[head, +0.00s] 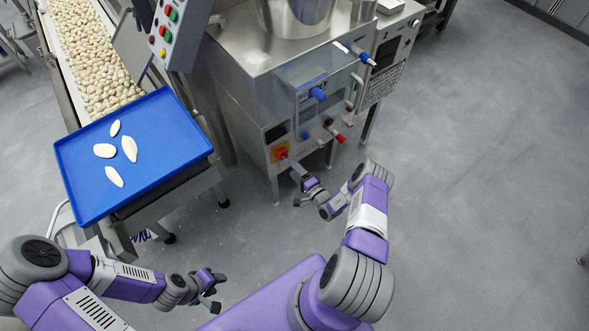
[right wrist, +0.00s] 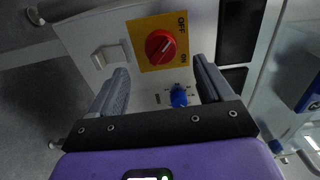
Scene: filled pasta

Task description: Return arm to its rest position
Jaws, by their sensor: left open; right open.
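My right gripper (head: 297,187) is in front of the lower front of the steel machine (head: 262,100). It is open and empty. In the right wrist view its two fingers (right wrist: 159,70) stand apart, with a red rotary switch (right wrist: 160,46) on a yellow plate marked OFF in line between and beyond them. The red switch also shows in the head view (head: 281,153). I cannot tell the exact gap, but no contact shows. My left gripper (head: 213,293) is open and empty, low over the floor near my base.
A blue tray (head: 180,150) with several pale pasta pieces sits at the end of a conveyor (head: 95,50) full of pasta. A control box (head: 178,30) stands beside it. A blue knob (right wrist: 178,96) is near the right fingers. Floor to the right is clear.

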